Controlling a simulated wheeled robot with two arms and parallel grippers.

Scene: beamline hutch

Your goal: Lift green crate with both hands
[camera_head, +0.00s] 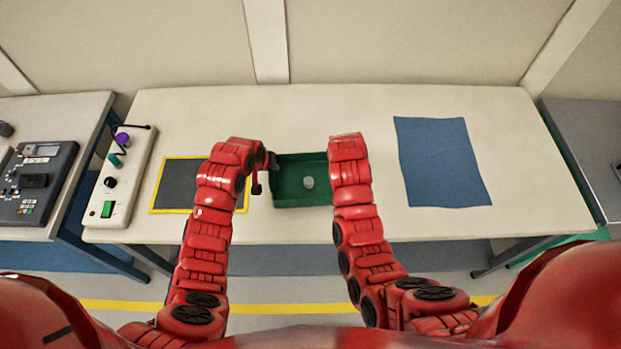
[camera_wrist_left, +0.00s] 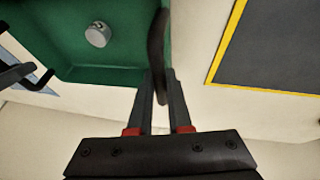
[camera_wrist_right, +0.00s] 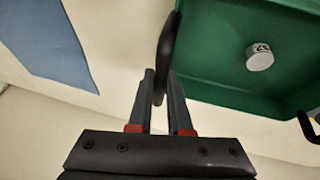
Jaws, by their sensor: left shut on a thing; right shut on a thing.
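The green crate (camera_head: 290,187) is at the middle of the table between my two arms, and I cannot tell whether it touches the tabletop. A small grey-white cylinder (camera_head: 308,183) stands inside it. My left gripper (camera_head: 267,163) is at the crate's left side, shut on a dark handle (camera_wrist_left: 157,45) in the left wrist view. My right gripper (camera_wrist_right: 161,85) is shut on the opposite dark handle (camera_wrist_right: 167,45) in the right wrist view. In the head view my right arm hides that gripper and handle.
The pale table (camera_head: 300,103) has a yellow-edged dark mat (camera_head: 182,185) left of the crate and a blue mat (camera_head: 440,165) to the right. A white control box (camera_head: 125,178) stands at the left end. The table behind the crate is clear.

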